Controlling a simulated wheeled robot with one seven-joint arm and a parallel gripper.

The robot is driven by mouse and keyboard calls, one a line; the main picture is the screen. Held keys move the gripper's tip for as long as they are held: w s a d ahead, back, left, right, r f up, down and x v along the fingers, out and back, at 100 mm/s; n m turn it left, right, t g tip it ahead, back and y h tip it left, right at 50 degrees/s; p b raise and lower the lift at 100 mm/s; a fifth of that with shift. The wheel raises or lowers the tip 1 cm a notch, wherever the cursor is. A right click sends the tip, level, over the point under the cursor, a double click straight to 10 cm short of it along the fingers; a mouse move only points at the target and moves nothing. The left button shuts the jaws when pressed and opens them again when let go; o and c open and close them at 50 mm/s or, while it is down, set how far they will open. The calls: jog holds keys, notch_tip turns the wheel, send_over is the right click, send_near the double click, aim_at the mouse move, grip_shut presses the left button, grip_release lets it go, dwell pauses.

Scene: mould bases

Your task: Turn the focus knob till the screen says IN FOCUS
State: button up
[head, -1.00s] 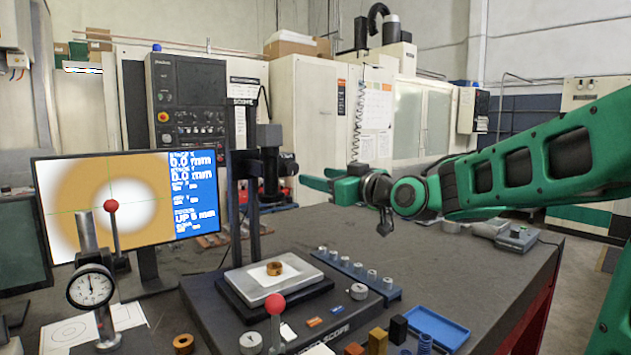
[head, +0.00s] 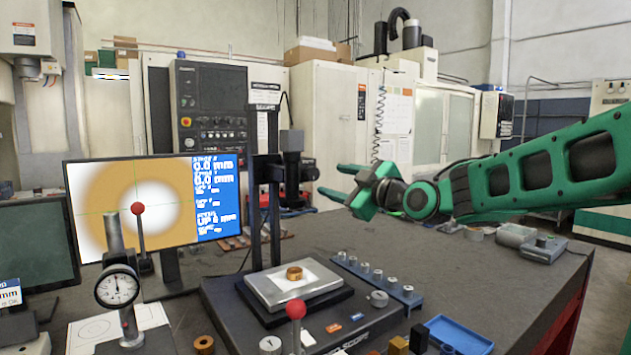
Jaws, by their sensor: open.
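The screen (head: 128,206) stands at the left and shows a blurred orange ring with a pale centre. Its blue panel (head: 217,193) has readouts of 0.0 mm and a line that seems to begin with UP; I cannot read IN FOCUS on it. The microscope (head: 293,170) stands right of the screen on a black base, with a brass ring (head: 294,273) on its stage (head: 262,290). Silver knobs sit on the base, one at the right (head: 379,298) and one at the front (head: 270,345); I cannot tell which is the focus knob. My gripper (head: 330,182) is open and empty, right of the microscope head, above the table.
A red-ball lever (head: 296,311) rises at the base's front, and another (head: 138,208) stands before the screen beside a dial gauge (head: 117,287). A blue rack of pins (head: 405,297) and a blue tray (head: 458,335) lie right. The table's right side is mostly clear.

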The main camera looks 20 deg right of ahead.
aim_at(315, 176)
jog(key=x, duration=0.8)
jog(key=shift+w+a, duration=0.1)
jog(key=shift+w, duration=0.15)
jog(key=c, duration=1)
